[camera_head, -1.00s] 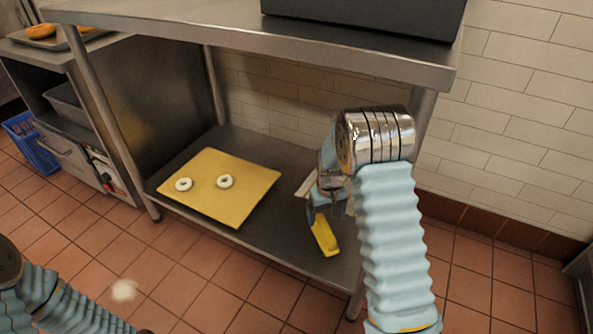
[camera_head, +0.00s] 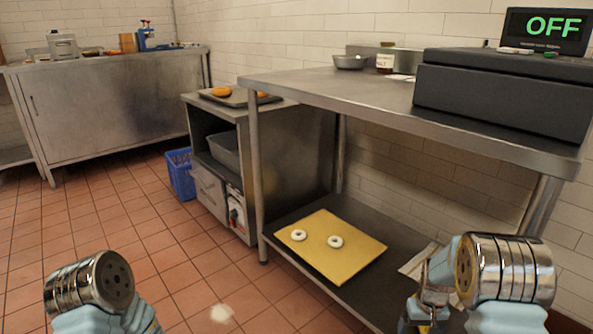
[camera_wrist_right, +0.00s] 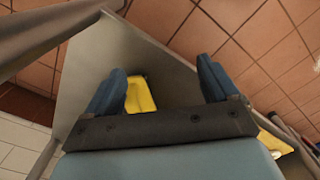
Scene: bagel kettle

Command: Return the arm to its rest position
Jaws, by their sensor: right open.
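My right arm is at the lower right of the head view, with its gripper (camera_head: 428,312) partly cut off by the bottom edge. In the right wrist view the two blue fingers of the right gripper (camera_wrist_right: 160,82) stand wide apart with nothing held between them. A yellow object (camera_wrist_right: 141,95) shows beyond the fingers, over the grey lower shelf (camera_wrist_right: 165,70), apart from the right finger. My left arm shows at the lower left of the head view; its gripper is out of frame.
Two white rings (camera_head: 335,242) lie on a yellow board (camera_head: 345,268) on the lower shelf. The steel table top (camera_head: 385,100) overhangs it and carries a dark box (camera_head: 500,100). A cabinet (camera_head: 300,160) and blue crate (camera_head: 181,174) stand left. Open tiled floor lies in front.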

